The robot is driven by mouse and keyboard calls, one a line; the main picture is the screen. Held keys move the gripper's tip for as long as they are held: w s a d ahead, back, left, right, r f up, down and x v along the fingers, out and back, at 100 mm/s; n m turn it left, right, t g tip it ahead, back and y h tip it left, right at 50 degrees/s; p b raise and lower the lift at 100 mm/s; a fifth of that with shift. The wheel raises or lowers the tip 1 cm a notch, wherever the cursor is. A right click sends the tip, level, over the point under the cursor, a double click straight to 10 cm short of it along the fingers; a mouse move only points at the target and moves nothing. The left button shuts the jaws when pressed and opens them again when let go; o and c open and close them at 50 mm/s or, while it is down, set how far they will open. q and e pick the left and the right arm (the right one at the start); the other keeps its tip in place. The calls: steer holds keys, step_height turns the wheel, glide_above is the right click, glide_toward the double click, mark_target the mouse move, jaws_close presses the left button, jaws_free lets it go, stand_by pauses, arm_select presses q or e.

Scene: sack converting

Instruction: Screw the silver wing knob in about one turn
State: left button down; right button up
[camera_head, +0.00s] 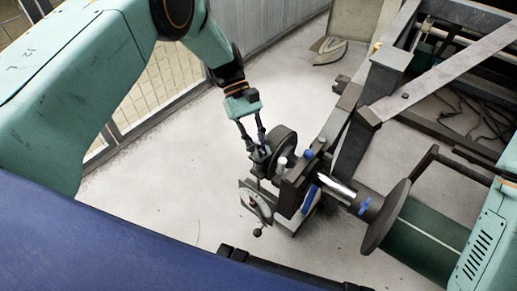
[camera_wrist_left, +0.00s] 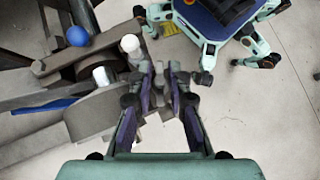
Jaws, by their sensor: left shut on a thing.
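My left gripper (camera_head: 260,152) reaches down beside the dark wheel (camera_head: 284,142) of the shaft stand. Its fingers are close together at the tips. In the left wrist view the purple-padded fingers (camera_wrist_left: 166,76) converge on a small grey piece, which I take to be the silver wing knob (camera_wrist_left: 167,82). The knob is mostly hidden by the fingertips, and its wing angle cannot be made out. A white-topped knob (camera_head: 281,162) and a blue ball knob (camera_head: 308,154) stand close by on the stand (camera_head: 293,190). My right gripper is out of view.
A dial plate (camera_head: 257,202) with a small ball handle is on the stand's near side. A silver shaft (camera_head: 337,187) runs right to a large flange (camera_head: 386,216) and green roll (camera_head: 428,239). A steel frame (camera_head: 367,120) rises behind. Pale floor lies clear to the left.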

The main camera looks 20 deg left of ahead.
arm_select(q)
steer(key=m+g+y+b, duration=0.1)
steer(key=m, duration=0.1)
steer(key=m+g+y+b, duration=0.1)
steer(key=m+y, duration=0.1)
steer(key=m, duration=0.1)
steer(key=shift+d+f+m+g+y+b, duration=0.1)
steer(key=shift+m+g+y+b, duration=0.2)
steer(key=shift+b, duration=0.1)
steer(key=m+y+b, duration=0.1)
steer(key=m+y, duration=0.1)
steer(key=shift+m, duration=0.4)
steer(key=shift+m+y, duration=0.7)
steer(key=shift+m, duration=0.2)
steer(key=m+y, duration=0.2)
steer(key=shift+m, duration=0.3)
steer(key=shift+s+r+m+y+p, duration=0.1)
steer(key=shift+r+m+y+p, duration=0.1)
steer(key=shift+m+y+p, duration=0.45)
steer(key=m+t+y+p, duration=0.1)
steer(key=m+y, duration=0.1)
steer(key=m, duration=0.1)
steer(key=shift+m+t+p, duration=0.35)
steer(key=shift+t, duration=0.05)
steer(key=shift+m+t+y+p, duration=0.6)
steer(key=shift+m+y+p, duration=0.1)
steer(key=shift+m, duration=0.3)
steer(key=shift+f, duration=0.1)
